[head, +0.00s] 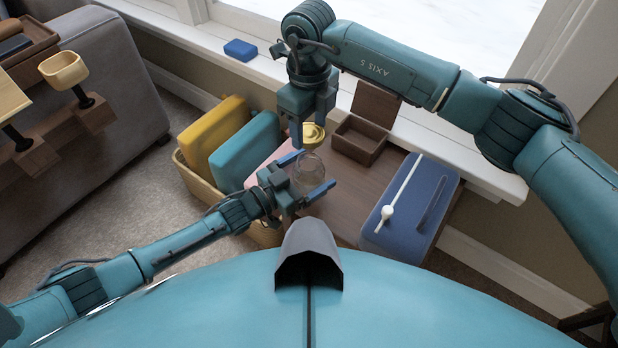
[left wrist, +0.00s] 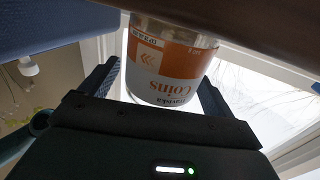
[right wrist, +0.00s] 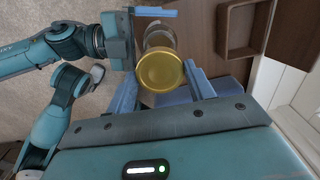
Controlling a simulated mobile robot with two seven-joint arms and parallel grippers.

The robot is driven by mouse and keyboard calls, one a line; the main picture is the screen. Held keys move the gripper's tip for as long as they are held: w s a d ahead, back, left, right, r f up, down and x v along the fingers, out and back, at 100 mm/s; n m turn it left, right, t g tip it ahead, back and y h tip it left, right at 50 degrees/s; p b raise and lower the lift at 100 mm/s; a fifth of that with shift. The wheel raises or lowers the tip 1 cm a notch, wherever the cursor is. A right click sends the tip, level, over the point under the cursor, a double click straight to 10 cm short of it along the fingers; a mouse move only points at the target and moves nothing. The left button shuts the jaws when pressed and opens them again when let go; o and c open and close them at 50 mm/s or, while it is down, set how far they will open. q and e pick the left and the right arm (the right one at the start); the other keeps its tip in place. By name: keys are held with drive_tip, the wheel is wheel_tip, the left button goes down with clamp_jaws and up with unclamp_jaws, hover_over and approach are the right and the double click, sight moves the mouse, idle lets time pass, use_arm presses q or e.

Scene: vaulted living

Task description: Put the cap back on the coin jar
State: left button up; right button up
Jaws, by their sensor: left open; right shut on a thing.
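The clear glass coin jar (head: 307,178) stands on the brown wooden surface. Its orange and white "Coins" label shows in the left wrist view (left wrist: 168,62). My left gripper (head: 311,171) is open, with one finger on each side of the jar. My right gripper (head: 312,130) is shut on the yellow-gold cap (head: 313,134), held apart from the surface near the jar. In the right wrist view the cap (right wrist: 160,71) sits between the fingers and partly covers the jar (right wrist: 158,38).
A blue case (head: 405,232) with a white stick on it lies right of the jar. An open brown box (head: 358,140) stands behind. A small blue block (head: 240,50) lies on the windowsill.

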use_arm(q)
drive_tip(key=c, duration=1.5)
use_arm(e)
hover_over(309, 153)
drive_tip(key=s, duration=0.2)
drive_tip(key=shift+s+f, duration=0.2)
drive_tip(key=shift+f, duration=2.3)
drive_tip(key=shift+f, duration=0.9)
drive_tip(key=shift+f, duration=0.5)
